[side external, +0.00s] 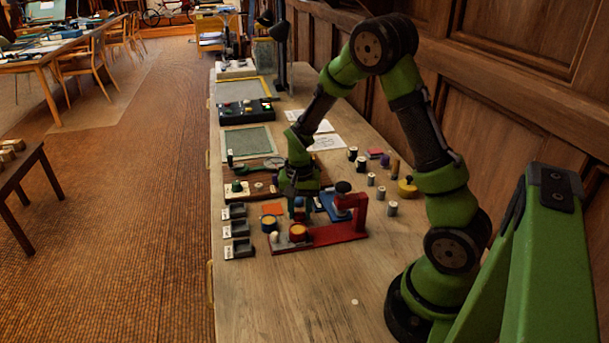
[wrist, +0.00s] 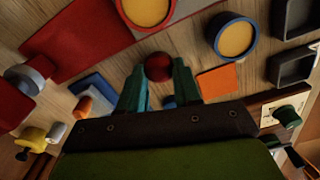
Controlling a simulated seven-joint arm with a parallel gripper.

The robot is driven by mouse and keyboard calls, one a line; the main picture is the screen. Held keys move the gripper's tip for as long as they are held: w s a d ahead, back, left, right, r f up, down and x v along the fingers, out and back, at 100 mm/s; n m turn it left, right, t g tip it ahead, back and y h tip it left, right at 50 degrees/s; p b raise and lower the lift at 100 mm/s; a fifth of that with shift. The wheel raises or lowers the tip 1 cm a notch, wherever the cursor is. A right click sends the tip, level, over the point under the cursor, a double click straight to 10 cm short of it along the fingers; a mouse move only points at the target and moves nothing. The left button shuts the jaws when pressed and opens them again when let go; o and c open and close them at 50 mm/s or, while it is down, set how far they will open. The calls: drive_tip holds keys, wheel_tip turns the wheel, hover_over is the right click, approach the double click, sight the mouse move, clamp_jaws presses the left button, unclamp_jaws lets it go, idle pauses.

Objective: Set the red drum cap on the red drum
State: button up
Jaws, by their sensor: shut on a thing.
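The red drum (side external: 298,231) stands open on the end of a red base, its orange-yellow inside showing; in the wrist view it (wrist: 147,10) is at the top edge, partly cut off. My gripper (side external: 301,208) hangs just behind it, above the table. In the wrist view its teal fingers (wrist: 160,88) are closed around a dark red rounded piece (wrist: 158,67), which looks like the red drum cap. The fingers hide part of the cap. The cap is apart from the drum, below it in the wrist view. In the side view I cannot make the cap out.
A blue drum (wrist: 235,38) stands beside the red one. A red press stand (side external: 352,210) with a dark knob rises to the right of my gripper. An orange square (wrist: 216,80) lies nearby. Black trays (side external: 238,248) line the left edge. The front table is mostly clear.

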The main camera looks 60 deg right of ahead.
wheel_tip(320, 180, up, 8)
drive_tip(key=shift+a+f, duration=0.1)
drive_tip(key=shift+a, duration=0.05)
hover_over(298, 228)
drive_tip(key=shift+r, duration=0.2)
drive_tip(key=shift+f, duration=2.05)
drive_tip(key=shift+f, duration=0.35)
drive_tip(key=o, duration=1.1)
drive_tip(key=shift+o, duration=0.3)
drive_tip(key=shift+o, duration=1.2)
